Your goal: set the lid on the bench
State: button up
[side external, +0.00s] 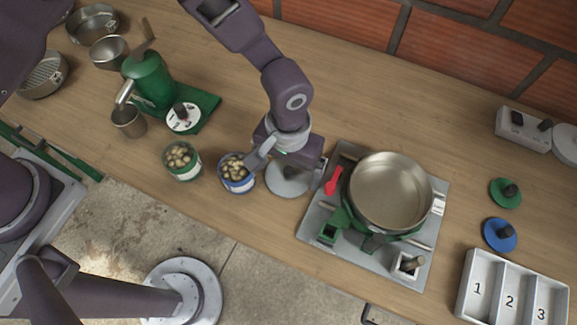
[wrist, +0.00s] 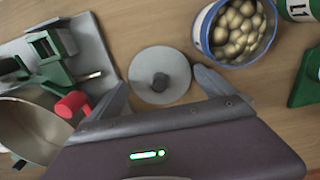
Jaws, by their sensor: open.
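A round grey lid (side external: 283,186) with a dark knob lies flat on the wooden bench (side external: 240,90), between the blue-rimmed tin and the pot's base plate. In the wrist view the lid (wrist: 143,63) shows whole, with its knob upright near the middle. My gripper (side external: 289,168) is open above the lid. In the wrist view my gripper's (wrist: 163,88) two fingers stand apart on either side of the lid's near part, with nothing between them held. In the side view the gripper hides part of the lid. Whether the fingers touch it I cannot tell.
A steel pot (side external: 390,190) with a red lever (side external: 333,181) stands close on the right. A blue-rimmed tin (side external: 238,186) of pale round pieces is close on the left, a green tin (side external: 186,172) beyond. Green (side external: 500,194) and blue (side external: 494,236) lids lie far right.

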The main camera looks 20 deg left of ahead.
aim_at(288, 170)
notch_tip(288, 170, up, 12)
dwell(0.3)
jog(key=a+r+t+h, duration=0.1)
jog(key=a+r+t, duration=0.1)
jog(key=a+r, duration=1.3)
jog(key=s+a+r+t+y, duration=0.1)
jog(key=s+a+r+t, duration=0.2)
jog(key=s+a, duration=1)
notch_tip(288, 170, up, 2)
jog(key=shift+s+r+t, duration=0.1)
jog(key=shift+s+t, duration=0.2)
jog(key=shift+s, duration=0.4)
